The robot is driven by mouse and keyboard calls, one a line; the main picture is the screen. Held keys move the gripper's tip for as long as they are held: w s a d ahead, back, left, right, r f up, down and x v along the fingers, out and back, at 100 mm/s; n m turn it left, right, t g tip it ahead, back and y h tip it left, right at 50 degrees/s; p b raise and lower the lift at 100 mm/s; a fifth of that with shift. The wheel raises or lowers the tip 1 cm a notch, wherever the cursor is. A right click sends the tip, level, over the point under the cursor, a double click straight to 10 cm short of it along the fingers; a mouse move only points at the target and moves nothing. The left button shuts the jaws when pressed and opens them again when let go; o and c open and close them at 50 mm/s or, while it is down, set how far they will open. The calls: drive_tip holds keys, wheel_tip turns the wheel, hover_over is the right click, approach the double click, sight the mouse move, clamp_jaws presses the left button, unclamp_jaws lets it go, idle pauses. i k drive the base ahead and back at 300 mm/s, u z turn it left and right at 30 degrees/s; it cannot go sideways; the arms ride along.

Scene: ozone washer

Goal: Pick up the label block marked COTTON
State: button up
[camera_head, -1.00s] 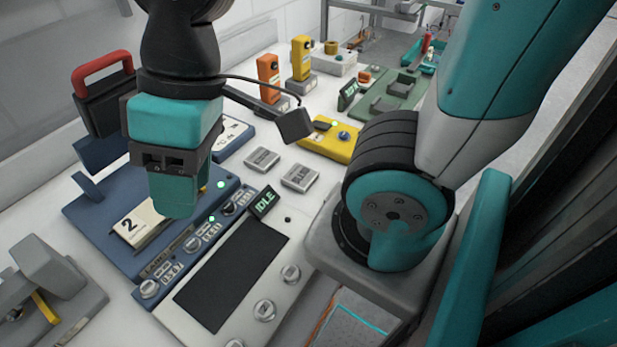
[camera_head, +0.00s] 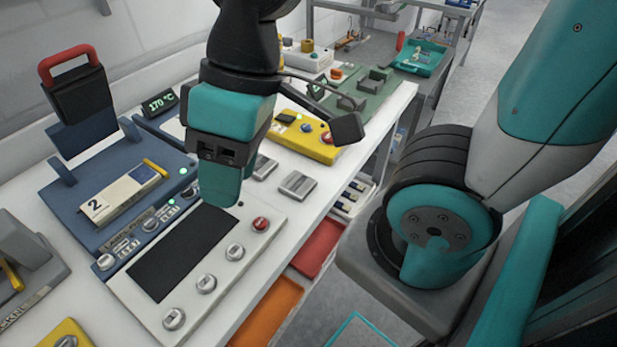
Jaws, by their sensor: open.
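Two small grey label blocks lie flat on the white bench right of my gripper. The nearer grey block (camera_head: 297,184) is in full view. The farther grey block (camera_head: 264,166) is partly hidden behind my gripper. The lettering on both is too small to read, so I cannot tell which is marked COTTON. My gripper (camera_head: 219,185) has teal fingers pointing down. It is open and empty, and appears in front of the blocks and above the far end of the control panel. It touches neither block.
A blue press (camera_head: 120,215) with a red handle stands left. A control panel (camera_head: 215,285) with knobs lies in front. A yellow box (camera_head: 305,145) sits behind the blocks. Open bench lies right of the nearer block, up to the edge above coloured drawers (camera_head: 268,310).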

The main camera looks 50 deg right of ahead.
sight(298, 185)
drive_tip(key=i, duration=0.4)
drive_tip(key=u, duration=0.45)
drive_tip(key=k, duration=0.7)
drive_tip(key=z, duration=0.75)
